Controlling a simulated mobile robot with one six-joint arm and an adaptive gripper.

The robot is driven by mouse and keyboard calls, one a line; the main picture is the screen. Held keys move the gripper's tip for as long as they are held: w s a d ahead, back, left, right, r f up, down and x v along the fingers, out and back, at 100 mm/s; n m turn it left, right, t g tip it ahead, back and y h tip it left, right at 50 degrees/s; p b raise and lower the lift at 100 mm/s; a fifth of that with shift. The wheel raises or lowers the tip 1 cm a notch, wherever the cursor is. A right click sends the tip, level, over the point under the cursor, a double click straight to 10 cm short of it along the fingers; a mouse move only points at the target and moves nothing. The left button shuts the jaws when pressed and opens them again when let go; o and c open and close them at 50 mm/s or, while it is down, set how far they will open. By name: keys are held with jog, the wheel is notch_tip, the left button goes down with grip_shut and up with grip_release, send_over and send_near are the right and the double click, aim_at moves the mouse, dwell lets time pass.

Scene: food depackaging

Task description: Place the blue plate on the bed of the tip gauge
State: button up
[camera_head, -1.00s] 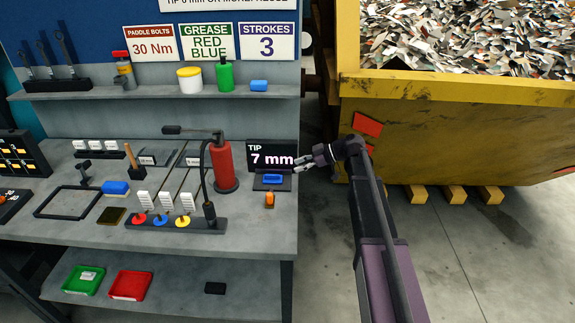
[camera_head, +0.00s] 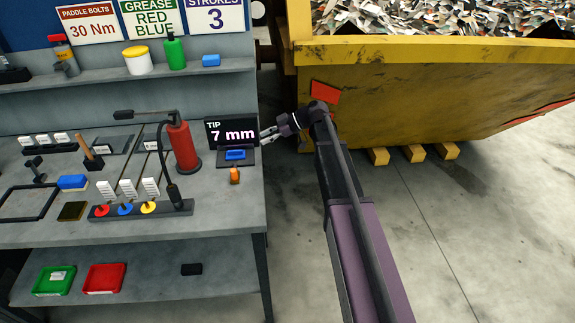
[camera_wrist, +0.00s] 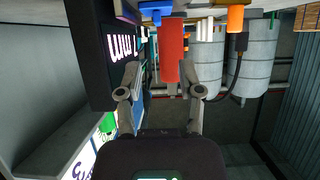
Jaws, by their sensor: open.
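The tip gauge (camera_head: 230,131) stands at the right end of the bench, its dark screen reading "TIP 7 mm". The blue plate (camera_head: 235,154) lies on the gauge's low dark bed in front of the screen. In the wrist view, part of the blue plate (camera_wrist: 155,9) shows at the top edge, beyond my fingers. My gripper (camera_head: 265,134) is just right of the gauge screen, open, with nothing held between its fingers. The wrist view shows both fingers (camera_wrist: 161,72) spread apart, with the gauge screen (camera_wrist: 105,52) beside the left one.
A small orange object (camera_head: 234,175) stands in front of the gauge. A red cylinder (camera_head: 183,147) with a black hose stands left of it. A rack with red, blue and yellow discs (camera_head: 140,210) is further left. A yellow skip (camera_head: 400,90) is behind my arm.

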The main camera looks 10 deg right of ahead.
jog(key=s+d+f+m+h, duration=0.3)
jog(key=s+d+m+h, duration=0.1)
jog(key=s, duration=0.4)
jog(key=s+d+f+m+h, duration=0.3)
jog(key=s+d+m+h, duration=0.1)
jog(key=s+m, duration=0.3)
jog(key=s+d+f+m+h, duration=0.3)
jog(key=s+m, duration=0.3)
jog(key=s, duration=0.4)
jog(key=shift+d+f+h, duration=0.4)
jog(key=shift+f+h, duration=0.2)
jog(key=shift+h, duration=0.2)
